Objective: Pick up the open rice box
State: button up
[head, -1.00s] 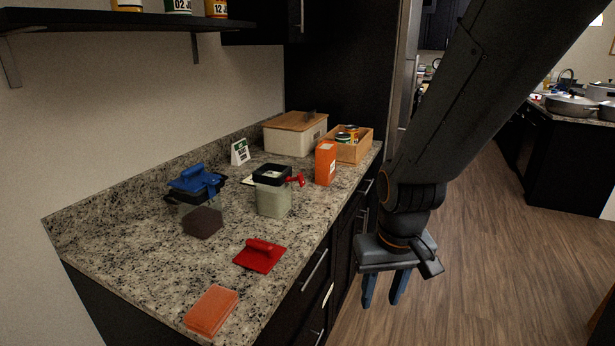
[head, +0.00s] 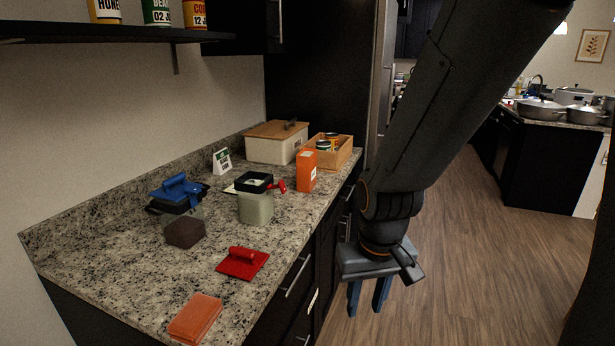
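An upright orange carton (head: 306,172) with a small white label stands on the granite counter near its right edge. It is the likeliest rice box, but its print is too small to read and I cannot see whether its top is open. My gripper (head: 366,308) hangs to the right of the counter, over the floor, pointing down. Its two blue fingers are apart with nothing between them. It is clear of the carton and touches nothing visible.
A pale-filled container (head: 256,207) with a black rim stands left of the carton, and a wooden crate (head: 343,156) with cans behind it. A lidded white bin (head: 268,150), red scraper-like piece (head: 242,263), blue-handled piece (head: 175,190), dark block (head: 185,232) and orange block (head: 195,318) share the counter.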

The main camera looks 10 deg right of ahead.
aim_at(306, 160)
jog(key=u, duration=0.05)
jog(key=k, duration=0.45)
jog(key=z, duration=1.15)
jog(key=i, duration=0.8)
jog(key=z, duration=0.65)
jog(key=i, duration=0.9)
jog(key=u, duration=0.7)
jog(key=i, duration=0.7)
jog(key=u, duration=1.1)
jog(key=i, duration=0.25)
jog(key=u, duration=0.3)
